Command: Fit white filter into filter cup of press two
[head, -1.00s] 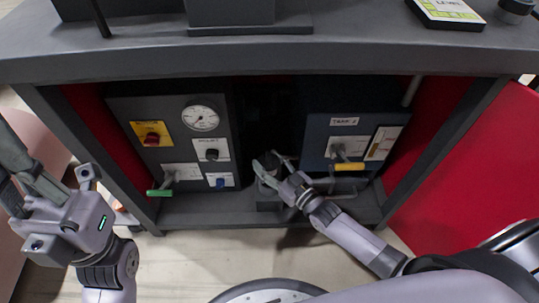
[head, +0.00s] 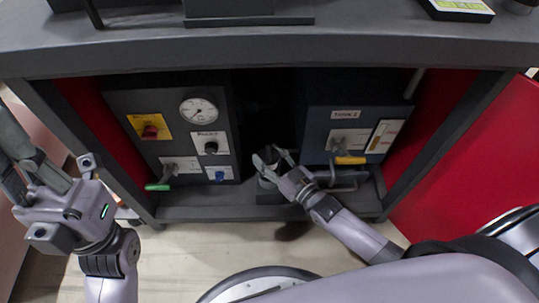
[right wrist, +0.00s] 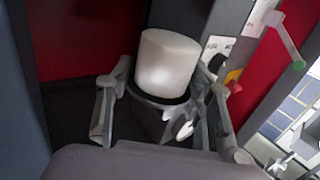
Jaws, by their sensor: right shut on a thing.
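The white filter (right wrist: 167,62) is a plain white cylinder, seen in the right wrist view. It is slightly tilted there, between the fingers of my right gripper (right wrist: 168,78), which is shut on it. A grey filter cup with a dark round rim (right wrist: 158,99) shows at the filter's lower end. I cannot tell how deep the filter is in the cup. In the head view my right gripper (head: 269,162) is low in the cabinet, left of the blue press unit (head: 345,110), and the filter is hard to make out. My left gripper (head: 20,165) is empty, its fingers apart, tips partly cut off.
A dark control panel (head: 173,100) with a gauge, knobs and a green-handled lever (head: 158,187) stands left of my right gripper. A yellow-handled lever (head: 350,160) is close on its right. The cabinet top (head: 270,45) overhangs; a red door (head: 480,150) stands open at right.

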